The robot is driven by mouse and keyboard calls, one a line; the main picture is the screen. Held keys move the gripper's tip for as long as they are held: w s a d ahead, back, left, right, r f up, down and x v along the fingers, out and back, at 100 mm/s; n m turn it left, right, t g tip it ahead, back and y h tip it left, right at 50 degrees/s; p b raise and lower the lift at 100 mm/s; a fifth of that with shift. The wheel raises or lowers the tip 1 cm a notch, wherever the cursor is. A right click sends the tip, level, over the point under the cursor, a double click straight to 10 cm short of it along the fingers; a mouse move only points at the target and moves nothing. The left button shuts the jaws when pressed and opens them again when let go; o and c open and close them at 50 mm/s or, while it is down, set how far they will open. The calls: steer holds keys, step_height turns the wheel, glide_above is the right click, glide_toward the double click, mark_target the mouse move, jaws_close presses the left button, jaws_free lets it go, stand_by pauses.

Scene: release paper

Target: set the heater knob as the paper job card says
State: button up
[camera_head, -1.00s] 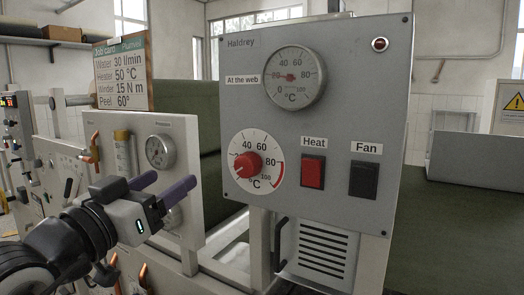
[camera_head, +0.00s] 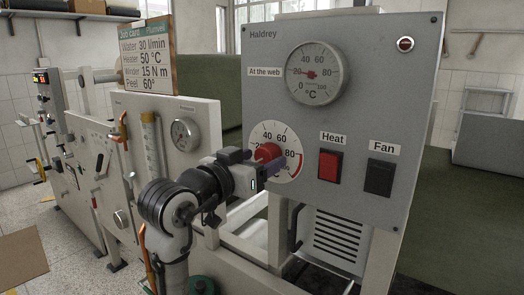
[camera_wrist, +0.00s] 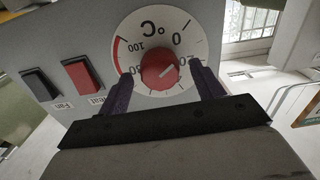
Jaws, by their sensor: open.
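The heater knob (camera_head: 268,152) is red and sits on a round white °C dial (camera_head: 289,170) on the grey Haldrey panel. In the wrist view the knob (camera_wrist: 160,69) shows a white line slanting toward the low-number side, near 20. My gripper (camera_head: 270,164) is open at the dial. In the wrist view its purple fingers (camera_wrist: 163,88) stand on either side of the knob, apart from it, with gaps showing. They cover part of the dial's numbers. The paper job card (camera_head: 147,55) reads Heater 50 °C, with Water 30 l/min, Winder 15 N m and Peel 60°.
Right of the dial are a red Heat switch (camera_head: 330,165) and a black Fan switch (camera_head: 379,178). Above is the "At the web" gauge (camera_head: 316,73), its needle near 20. A red indicator (camera_head: 405,44) sits top right. A flow-meter panel (camera_head: 185,165) stands left, behind my arm.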

steer(key=shift+w+d, duration=0.4)
steer(key=shift+w, duration=0.1)
steer(key=c, duration=1)
